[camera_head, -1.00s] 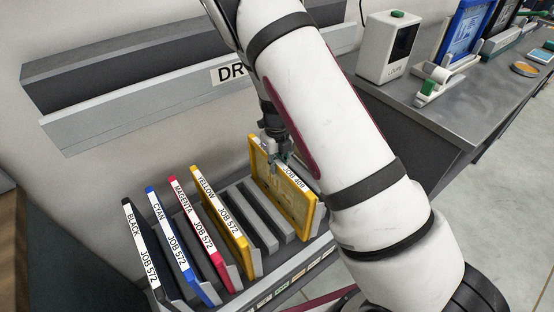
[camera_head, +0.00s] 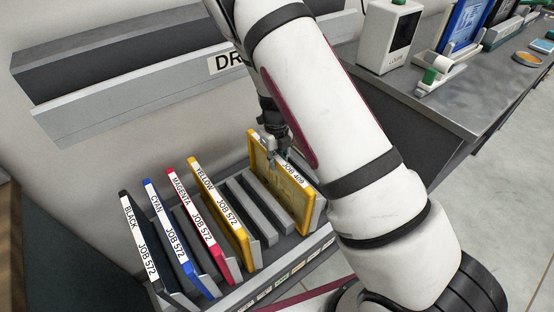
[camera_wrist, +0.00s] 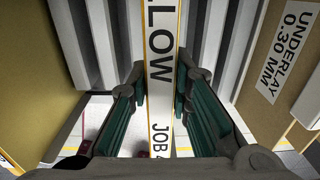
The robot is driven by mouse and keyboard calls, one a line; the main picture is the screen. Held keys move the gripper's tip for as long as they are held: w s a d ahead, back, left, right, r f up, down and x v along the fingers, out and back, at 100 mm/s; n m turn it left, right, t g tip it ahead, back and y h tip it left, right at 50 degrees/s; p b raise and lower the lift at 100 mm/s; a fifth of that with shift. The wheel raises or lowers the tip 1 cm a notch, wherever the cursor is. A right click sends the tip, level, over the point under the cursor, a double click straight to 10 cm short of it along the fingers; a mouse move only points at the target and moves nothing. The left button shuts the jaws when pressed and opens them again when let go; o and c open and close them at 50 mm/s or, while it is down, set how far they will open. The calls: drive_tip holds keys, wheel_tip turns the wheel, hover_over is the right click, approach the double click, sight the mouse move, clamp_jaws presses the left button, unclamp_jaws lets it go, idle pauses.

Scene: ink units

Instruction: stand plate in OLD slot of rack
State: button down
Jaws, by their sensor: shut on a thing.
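A yellow-framed plate (camera_head: 285,192) with a white top label ending in JOB 409 stands upright at the right end of the grey rack (camera_head: 262,222). My gripper (camera_head: 275,150) is at its top edge. In the wrist view, my gripper (camera_wrist: 160,100) has a dark green finger on each side of the labelled edge of the plate (camera_wrist: 160,60), shut on it. The plate's lower edge is hidden, so I cannot tell how deep it sits in the slot. The small slot labels along the rack's front are too small to read.
Black (camera_head: 143,245), cyan (camera_head: 170,235), magenta (camera_head: 202,222) and yellow (camera_head: 220,205) JOB 572 plates stand in the rack's left part. Empty slots lie between them and the held plate. An underlay label (camera_wrist: 284,50) shows at right. A metal bench (camera_head: 460,90) is at right.

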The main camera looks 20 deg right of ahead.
drive_tip(key=shift+f, duration=0.2)
drive_tip(key=c, duration=1.4)
unclamp_jaws()
drive_tip(key=shift+o, duration=0.2)
wheel_tip(320, 180, up, 12)
drive_tip(key=shift+a, duration=0.15)
wheel_tip(320, 180, up, 5)
drive_tip(key=p, duration=0.3)
